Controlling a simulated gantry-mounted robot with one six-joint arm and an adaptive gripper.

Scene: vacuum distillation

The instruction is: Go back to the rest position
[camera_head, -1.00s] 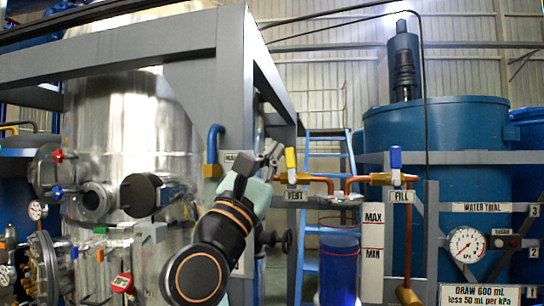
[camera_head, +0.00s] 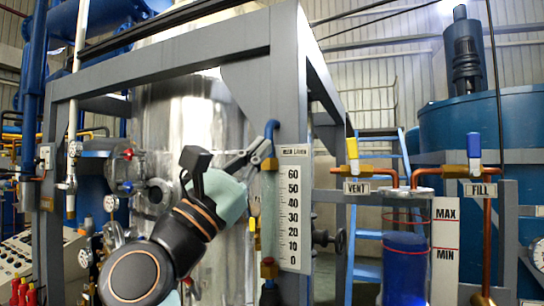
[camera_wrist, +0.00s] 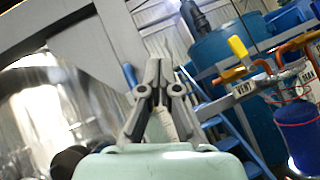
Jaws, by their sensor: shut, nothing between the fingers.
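My gripper (camera_head: 256,153) shows in the head view in front of the steel vessel, just left of the top of the white level scale. In the wrist view my gripper (camera_wrist: 160,68) has its two grey fingers together, with nothing between them. It appears apart from the yellow vent valve handle (camera_head: 352,150), which stands to its right; that handle (camera_wrist: 238,47) also shows in the wrist view. The blue fill valve handle (camera_head: 474,146) is farther right. No rest position is marked in either view.
The level scale (camera_head: 293,208) is on a grey frame post (camera_head: 290,60). A blue cylinder (camera_head: 405,270) stands beside the MAX/MIN plate (camera_head: 444,250). A blue ladder (camera_head: 368,240) is behind. A control panel (camera_head: 30,262) is at lower left. Open air lies above the valves.

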